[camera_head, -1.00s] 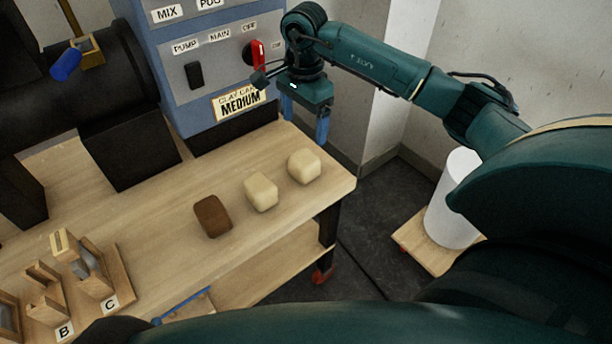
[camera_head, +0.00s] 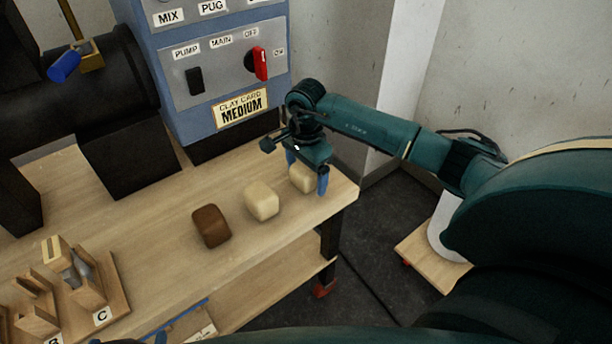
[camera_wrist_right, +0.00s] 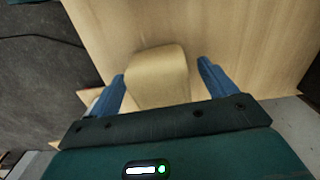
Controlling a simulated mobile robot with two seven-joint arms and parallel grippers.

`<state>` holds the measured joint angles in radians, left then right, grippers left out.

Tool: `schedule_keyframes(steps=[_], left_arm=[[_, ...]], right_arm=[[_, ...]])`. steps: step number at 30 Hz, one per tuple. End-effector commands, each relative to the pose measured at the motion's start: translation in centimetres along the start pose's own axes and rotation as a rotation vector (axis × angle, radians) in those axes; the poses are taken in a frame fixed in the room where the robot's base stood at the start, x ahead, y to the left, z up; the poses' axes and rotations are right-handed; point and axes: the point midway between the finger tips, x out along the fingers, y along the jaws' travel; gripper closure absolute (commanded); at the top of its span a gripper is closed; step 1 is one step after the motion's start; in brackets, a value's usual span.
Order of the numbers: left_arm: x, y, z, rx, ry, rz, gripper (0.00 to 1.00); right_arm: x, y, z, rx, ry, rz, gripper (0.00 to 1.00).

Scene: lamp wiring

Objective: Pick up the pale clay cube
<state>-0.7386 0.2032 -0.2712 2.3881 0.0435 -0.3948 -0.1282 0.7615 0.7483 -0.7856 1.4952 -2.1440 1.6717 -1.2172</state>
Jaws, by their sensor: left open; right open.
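Two pale cream clay blocks lie near the right end of the wooden bench. The right-hand pale block (camera_head: 300,179) is partly hidden by my right gripper (camera_head: 307,173). The other pale block (camera_head: 262,201) lies just left of it, uncovered. My right gripper points down, open, its blue fingers on either side of the right-hand block. In the right wrist view, a pale block (camera_wrist_right: 157,76) shows between the spread fingers (camera_wrist_right: 160,87), with a gap on the right side; contact on the left is unclear. My left gripper is not in view.
A brown clay block (camera_head: 211,226) lies left of the pale ones on the bench (camera_head: 150,215). A blue machine panel (camera_head: 215,75) marked MEDIUM stands behind. Wooden holders (camera_head: 85,285) stand at the lower left. The bench's right edge is close to the gripper.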

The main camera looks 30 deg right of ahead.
Motion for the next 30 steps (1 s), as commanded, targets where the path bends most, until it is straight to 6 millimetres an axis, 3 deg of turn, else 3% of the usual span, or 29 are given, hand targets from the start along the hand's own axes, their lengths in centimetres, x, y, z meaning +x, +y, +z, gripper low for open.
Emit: schedule_keyframes(steps=[7,30], left_arm=[[0.08,0.07,0.08,0.005,-0.004,0.003,0.20],[0.08,-0.01,0.09,0.006,-0.003,0.003,0.20]], right_arm=[[0.23,-0.05,0.02,0.000,-0.001,-0.002,0.17],[0.20,-0.04,-0.01,0.000,0.000,-0.002,0.80]])
